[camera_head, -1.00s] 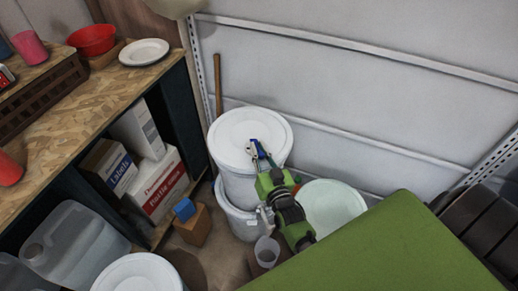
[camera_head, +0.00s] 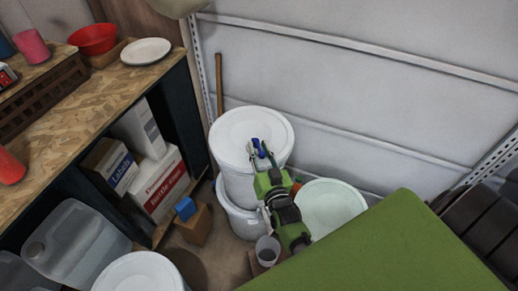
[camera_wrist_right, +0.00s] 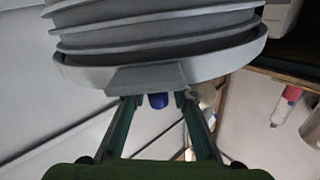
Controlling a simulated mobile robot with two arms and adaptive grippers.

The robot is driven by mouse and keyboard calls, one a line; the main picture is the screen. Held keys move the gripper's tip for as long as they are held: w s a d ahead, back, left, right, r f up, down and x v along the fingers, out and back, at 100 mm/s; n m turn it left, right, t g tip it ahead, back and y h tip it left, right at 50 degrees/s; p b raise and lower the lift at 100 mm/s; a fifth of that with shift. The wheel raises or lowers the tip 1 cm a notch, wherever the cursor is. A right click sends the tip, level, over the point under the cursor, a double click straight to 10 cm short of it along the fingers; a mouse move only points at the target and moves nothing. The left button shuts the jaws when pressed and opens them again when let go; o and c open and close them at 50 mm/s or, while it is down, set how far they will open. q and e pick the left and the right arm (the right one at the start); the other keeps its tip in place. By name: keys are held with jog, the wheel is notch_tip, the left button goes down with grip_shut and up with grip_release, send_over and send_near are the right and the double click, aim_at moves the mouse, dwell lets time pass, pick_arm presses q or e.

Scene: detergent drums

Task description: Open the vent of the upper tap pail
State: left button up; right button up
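The upper pail (camera_head: 236,178) is white and stands stacked on a lower white pail (camera_head: 240,222) by the wall. In the right wrist view the ribbed side and rim of the upper pail (camera_wrist_right: 160,45) appear upside down at the top. A small blue vent part (camera_head: 256,143) stands at the lid's near right side; it also shows in the wrist view (camera_wrist_right: 158,100). My right gripper (camera_head: 261,151) is at the lid. Its two fingers (camera_wrist_right: 157,104) are apart, one on each side of the blue part, with visible gaps. My left gripper is out of view.
A pale green-white round lid (camera_head: 331,207) lies right of my right arm. A green surface (camera_head: 385,250) fills the lower right. A grey cup (camera_head: 267,250), another white pail (camera_head: 138,274) and a wooden block (camera_head: 195,226) are nearby. A shelf bench (camera_head: 90,100) stands left.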

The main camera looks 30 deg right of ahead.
jog(key=v, duration=1.2)
